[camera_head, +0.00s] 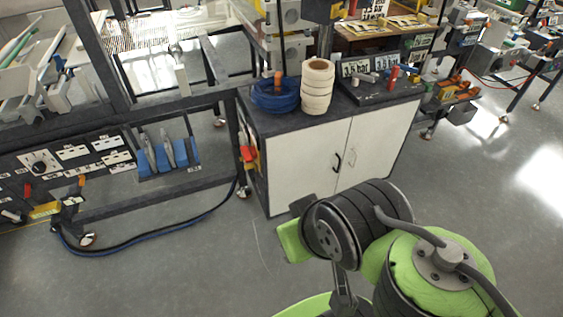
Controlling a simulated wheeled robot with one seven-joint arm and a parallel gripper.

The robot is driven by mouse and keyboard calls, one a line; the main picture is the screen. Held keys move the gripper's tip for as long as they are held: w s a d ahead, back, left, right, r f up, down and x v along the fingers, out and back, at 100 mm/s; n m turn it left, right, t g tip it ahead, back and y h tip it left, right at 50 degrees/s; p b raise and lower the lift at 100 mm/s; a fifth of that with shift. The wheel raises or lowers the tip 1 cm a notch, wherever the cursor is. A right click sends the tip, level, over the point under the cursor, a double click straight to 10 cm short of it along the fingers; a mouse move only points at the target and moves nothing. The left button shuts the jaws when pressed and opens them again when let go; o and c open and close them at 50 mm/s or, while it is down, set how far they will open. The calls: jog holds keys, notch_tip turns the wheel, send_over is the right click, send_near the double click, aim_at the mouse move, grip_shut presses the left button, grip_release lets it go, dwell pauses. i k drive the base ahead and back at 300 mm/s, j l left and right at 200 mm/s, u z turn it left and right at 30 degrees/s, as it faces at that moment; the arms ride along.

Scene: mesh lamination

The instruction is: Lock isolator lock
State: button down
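A red and yellow switch-like part (248,152) is mounted on the left side of the white cabinet, by the dark frame's leg. It is small, and I cannot tell whether it is the isolator or whether a lock is on it. A black control panel (70,158) with a round rotary knob (38,163) is on the machine frame at the left. My green and black arm is at the lower right, apart from all of these. A dark narrow part below its wrist may be my gripper (343,290); its fingertips are not distinguishable.
The white two-door cabinet (310,168) bears a blue cable coil (275,93), a stack of cream rolls (317,87) and a black board with a red item (393,77). A dark hose (150,240) lies on the floor at left. Grey floor is clear in front and at right.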

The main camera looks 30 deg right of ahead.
aim_at(251, 165)
jog(key=z, duration=0.3)
jog(key=i+j+u, duration=0.1)
jog(key=i+j, duration=0.15)
jog(key=i, duration=0.2)
jog(key=i+j, duration=0.25)
jog(key=i, duration=0.25)
jog(key=i+j+u, duration=0.15)
jog(key=i, duration=0.3)
jog(key=i+j+u, duration=0.1)
jog(key=i+j, duration=0.15)
jog(key=i, duration=0.25)
jog(key=i+j+u, duration=0.1)
jog(key=i, duration=0.35)
